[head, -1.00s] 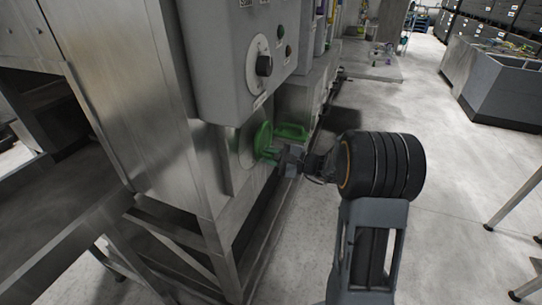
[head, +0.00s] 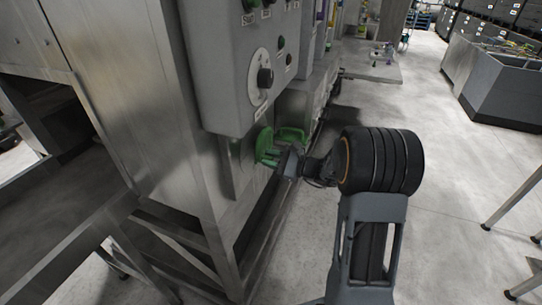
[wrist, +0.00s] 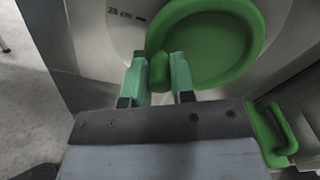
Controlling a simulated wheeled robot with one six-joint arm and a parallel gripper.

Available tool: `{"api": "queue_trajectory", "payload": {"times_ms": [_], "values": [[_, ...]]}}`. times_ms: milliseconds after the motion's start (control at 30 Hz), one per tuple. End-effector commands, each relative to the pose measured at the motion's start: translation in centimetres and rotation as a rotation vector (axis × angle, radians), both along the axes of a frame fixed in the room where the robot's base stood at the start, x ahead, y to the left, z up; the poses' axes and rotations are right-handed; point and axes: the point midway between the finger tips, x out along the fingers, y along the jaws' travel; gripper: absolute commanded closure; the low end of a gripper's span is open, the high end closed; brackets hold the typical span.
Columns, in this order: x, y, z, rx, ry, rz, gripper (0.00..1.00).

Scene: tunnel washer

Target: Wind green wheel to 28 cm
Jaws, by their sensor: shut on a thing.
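The green wheel (head: 266,142) is mounted on the side of the steel machine, below the grey control box. In the wrist view the green wheel (wrist: 217,45) shows as a thick rim with a dished face and a knob (wrist: 159,70) at its lower left edge. My gripper (wrist: 159,78) is shut on this knob, one finger on each side. It also shows in the head view (head: 272,158), reaching the wheel from the right. A "28 cm" mark (wrist: 126,15) with a short dark line is on the plate, left of the wheel's upper rim.
A green handle (wrist: 272,130) sits beside my gripper at the right. Steel frame legs (head: 215,255) stand below. The floor (head: 460,170) at the right is mostly clear.

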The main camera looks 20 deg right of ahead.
Motion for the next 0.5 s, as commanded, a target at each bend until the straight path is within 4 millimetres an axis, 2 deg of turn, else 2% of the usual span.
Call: {"api": "queue_trajectory", "payload": {"times_ms": [33,500], "values": [[-0.01,0.07,0.81,0.024,0.023,0.002,1.00],[-0.07,0.12,1.72,0.165,0.214,0.001,1.00]]}}
